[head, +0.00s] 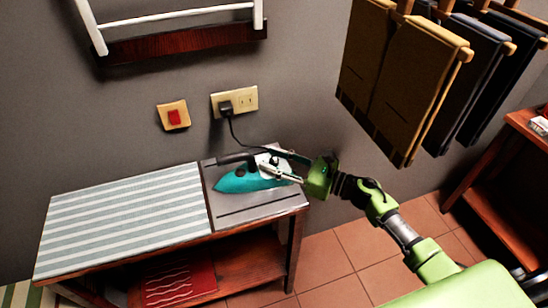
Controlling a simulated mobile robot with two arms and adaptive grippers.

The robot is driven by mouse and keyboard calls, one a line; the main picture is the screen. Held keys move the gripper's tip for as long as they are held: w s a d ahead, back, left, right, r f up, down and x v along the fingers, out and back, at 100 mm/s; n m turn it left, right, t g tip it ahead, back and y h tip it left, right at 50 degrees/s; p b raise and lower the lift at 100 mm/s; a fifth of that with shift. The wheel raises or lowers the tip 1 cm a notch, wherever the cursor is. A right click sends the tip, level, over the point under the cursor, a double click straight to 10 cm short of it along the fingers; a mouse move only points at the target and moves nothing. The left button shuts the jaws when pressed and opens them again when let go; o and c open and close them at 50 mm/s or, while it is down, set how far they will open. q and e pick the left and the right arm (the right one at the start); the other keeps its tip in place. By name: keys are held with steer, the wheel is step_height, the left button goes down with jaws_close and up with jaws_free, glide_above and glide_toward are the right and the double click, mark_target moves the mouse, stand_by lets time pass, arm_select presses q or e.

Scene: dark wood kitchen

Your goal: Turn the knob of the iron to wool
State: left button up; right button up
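The teal iron (238,182) lies on the grey metal rest at the right end of the ironing table in the head view. Its dark handle and cord show above the body. My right gripper (272,168) reaches in from the right, with its fingers over the right part of the iron. Its fingers overlap the iron in the picture, and I cannot tell whether they touch it or how far apart they are. The iron's knob cannot be made out; it may be hidden behind the fingers. My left gripper is not in view.
A striped ironing surface (125,217) is clear to the left. The cord runs up to a plug (225,107) in a wall outlet (248,98). A red switch (174,117) sits beside it. Trousers (400,85) hang at upper right. A folded red cloth (178,283) lies on the lower shelf.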

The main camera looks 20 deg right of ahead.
steer(key=shift+a, duration=0.1)
jaws_close()
